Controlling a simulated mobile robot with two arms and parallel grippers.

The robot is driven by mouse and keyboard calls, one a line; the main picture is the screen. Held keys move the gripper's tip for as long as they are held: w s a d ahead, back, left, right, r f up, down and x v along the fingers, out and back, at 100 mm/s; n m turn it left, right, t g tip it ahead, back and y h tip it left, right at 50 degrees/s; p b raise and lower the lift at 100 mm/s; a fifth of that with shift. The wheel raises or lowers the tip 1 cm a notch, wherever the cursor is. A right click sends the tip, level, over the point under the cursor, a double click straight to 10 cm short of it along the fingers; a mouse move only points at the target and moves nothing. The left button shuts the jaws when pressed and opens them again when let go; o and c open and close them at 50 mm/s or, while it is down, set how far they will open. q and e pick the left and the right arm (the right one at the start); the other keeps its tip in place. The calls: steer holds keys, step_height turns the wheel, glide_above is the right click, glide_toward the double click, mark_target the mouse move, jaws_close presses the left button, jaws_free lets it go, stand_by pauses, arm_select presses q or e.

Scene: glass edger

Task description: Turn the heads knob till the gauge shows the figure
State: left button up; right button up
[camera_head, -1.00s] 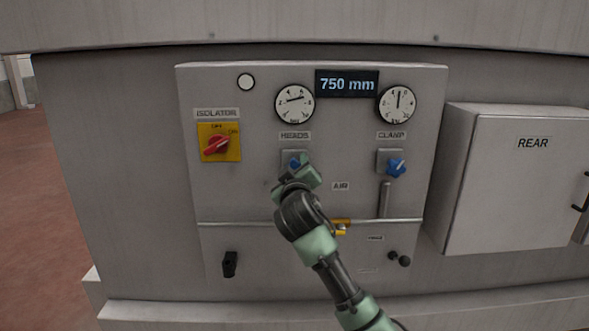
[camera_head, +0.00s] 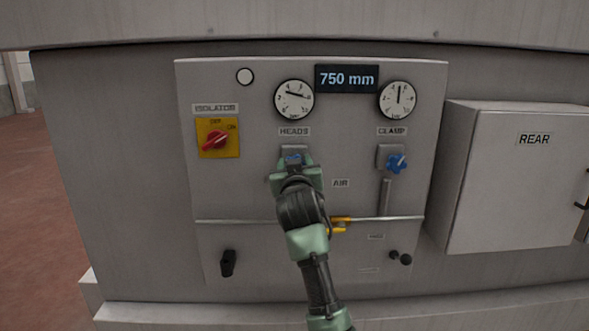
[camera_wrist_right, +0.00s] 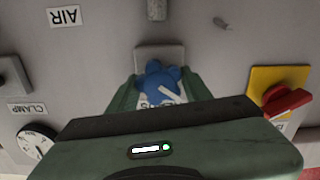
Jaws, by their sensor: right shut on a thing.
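The blue heads knob (camera_head: 293,157) sits on the panel below the HEADS label (camera_head: 294,131). My right gripper (camera_head: 295,168) is shut on it and covers part of it. In the right wrist view the blue heads knob (camera_wrist_right: 157,78) shows between the two green fingers. The heads gauge (camera_head: 294,100) is a round white dial above the label. The display (camera_head: 347,79) reads 750 mm. My left gripper is not in view.
The clamp gauge (camera_head: 398,100) and blue clamp knob (camera_head: 396,163) are to the right. The red and yellow isolator (camera_head: 218,138) is to the left. A horizontal rail (camera_head: 245,221) and yellow handle (camera_head: 340,221) lie below. The REAR box (camera_head: 495,190) juts out at right.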

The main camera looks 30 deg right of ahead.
steer(key=shift+m+b, duration=0.35)
steer(key=shift+m, duration=1.85)
steer(key=o, duration=1.4)
steer(key=shift+c, duration=0.2)
steer(key=shift+s+a, duration=0.1)
steer(key=shift+s, duration=0.1)
steer(key=b+v, duration=0.2)
steer(key=v, duration=0.5)
steer(key=shift+s, duration=0.2)
